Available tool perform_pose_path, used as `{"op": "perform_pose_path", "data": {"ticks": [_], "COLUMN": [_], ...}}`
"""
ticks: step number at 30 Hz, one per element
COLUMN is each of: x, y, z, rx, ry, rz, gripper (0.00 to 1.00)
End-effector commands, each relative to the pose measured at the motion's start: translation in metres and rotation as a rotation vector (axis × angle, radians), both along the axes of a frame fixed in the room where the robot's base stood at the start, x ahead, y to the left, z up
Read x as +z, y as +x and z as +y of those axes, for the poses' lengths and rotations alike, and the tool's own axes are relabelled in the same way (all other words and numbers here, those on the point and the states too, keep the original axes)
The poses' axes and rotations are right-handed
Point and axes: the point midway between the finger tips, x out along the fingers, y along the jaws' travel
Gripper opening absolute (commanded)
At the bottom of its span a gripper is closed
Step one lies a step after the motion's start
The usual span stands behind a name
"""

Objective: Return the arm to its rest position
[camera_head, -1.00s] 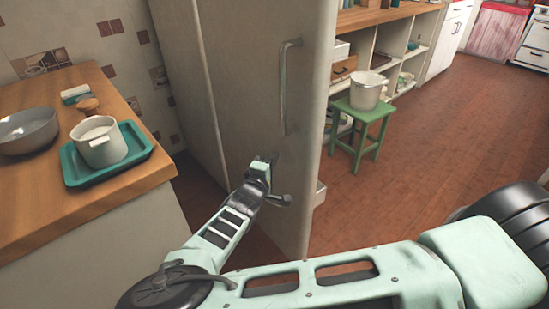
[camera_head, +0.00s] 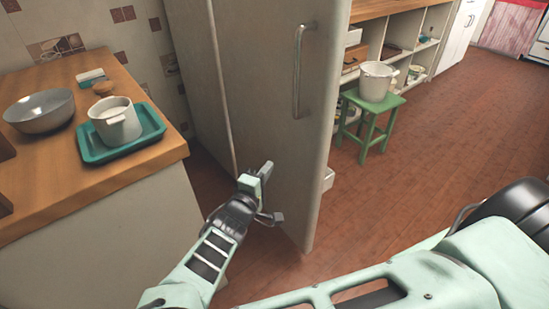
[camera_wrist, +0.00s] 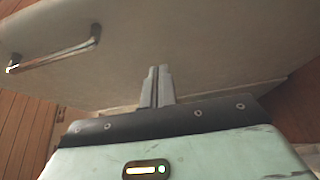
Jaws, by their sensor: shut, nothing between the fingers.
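My arm reaches from the lower right of the head view, bends at the lower left and points up toward a tall cream fridge-like door (camera_head: 265,110). My gripper (camera_head: 267,167) is in front of the lower part of that door, below its long metal handle (camera_head: 298,70). In the wrist view my gripper (camera_wrist: 158,70) shows its two fingers together with nothing between them. The door surface (camera_wrist: 200,45) fills the space beyond the fingertips, and the handle (camera_wrist: 52,57) is at the upper left, clear of the fingers. I cannot tell how wide the gap to the door is.
At left a wooden counter (camera_head: 60,185) holds a grey bowl (camera_head: 40,110) and a teal tray (camera_head: 95,155) with a white pot (camera_head: 115,122). A green stool (camera_head: 372,108) bearing a pot (camera_head: 377,82) stands right of the door. The tiled floor (camera_head: 455,130) at right is open.

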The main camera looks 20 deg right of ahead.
Motion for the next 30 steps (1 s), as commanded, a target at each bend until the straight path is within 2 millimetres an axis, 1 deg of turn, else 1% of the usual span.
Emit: {"op": "perform_pose_path", "data": {"ticks": [3,8,11,13,16,18,20,21,23,24,26,29,30], "x": [0.000,0.000,-0.001,-0.004,-0.010,-0.012,-0.011,-0.009,-0.004,0.001,0.012,0.035,0.046], "y": [-0.007,-0.009,-0.016,-0.027,-0.054,-0.076,-0.096,-0.108,-0.126,-0.137,-0.152,-0.174,-0.182], "z": [0.003,0.003,-0.006,-0.018,-0.034,-0.039,-0.039,-0.037,-0.031,-0.027,-0.018,-0.001,0.006], "rx": [-0.001,-0.006,-0.052,-0.119,-0.242,-0.327,-0.388,-0.424,-0.468,-0.493,-0.519,-0.540,-0.541], "ry": [-0.001,0.001,0.029,0.072,0.164,0.240,0.308,0.355,0.426,0.474,0.547,0.670,0.719], "rz": [0.000,0.004,0.039,0.093,0.211,0.306,0.386,0.438,0.516,0.566,0.638,0.749,0.790], "gripper": [0.00,0.00,0.00,0.00,0.00,0.00,0.00,0.00,0.00,0.00,0.00,0.00,0.00]}}
